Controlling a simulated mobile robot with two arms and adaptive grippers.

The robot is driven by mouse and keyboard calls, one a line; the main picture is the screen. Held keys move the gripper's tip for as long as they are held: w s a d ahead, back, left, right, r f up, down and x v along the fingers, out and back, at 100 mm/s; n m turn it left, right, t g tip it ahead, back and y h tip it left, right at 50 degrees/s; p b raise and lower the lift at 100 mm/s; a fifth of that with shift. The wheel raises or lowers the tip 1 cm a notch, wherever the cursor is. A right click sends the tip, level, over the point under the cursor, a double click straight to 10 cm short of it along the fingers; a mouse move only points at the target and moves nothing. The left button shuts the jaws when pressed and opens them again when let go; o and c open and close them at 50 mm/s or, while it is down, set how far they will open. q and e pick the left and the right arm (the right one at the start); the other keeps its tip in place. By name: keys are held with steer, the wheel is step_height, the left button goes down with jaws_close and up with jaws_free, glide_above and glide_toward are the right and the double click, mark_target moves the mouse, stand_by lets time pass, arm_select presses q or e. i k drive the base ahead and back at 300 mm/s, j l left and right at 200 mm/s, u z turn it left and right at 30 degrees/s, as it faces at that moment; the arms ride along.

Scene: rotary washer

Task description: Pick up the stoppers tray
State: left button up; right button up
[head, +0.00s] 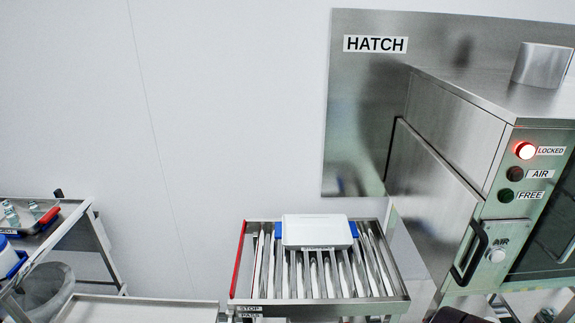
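A white, covered tray (318,231) with blue parts at its sides sits at the back of a metal roller rack (404,303). A small label shows on its front edge, too small to read, so I cannot tell for sure that it is the stoppers tray. Neither of my grippers shows in the head view, and nothing is seen touching the tray.
A cart (82,212) with items stands at left.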

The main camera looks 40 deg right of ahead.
mark_target(313, 232)
steer(key=z, duration=1.6)
steer(key=u, duration=1.95)
steer(key=z, duration=1.95)
steer(key=i+l, duration=0.3)
steer(key=i+u, duration=0.05)
steer(key=i, duration=0.05)
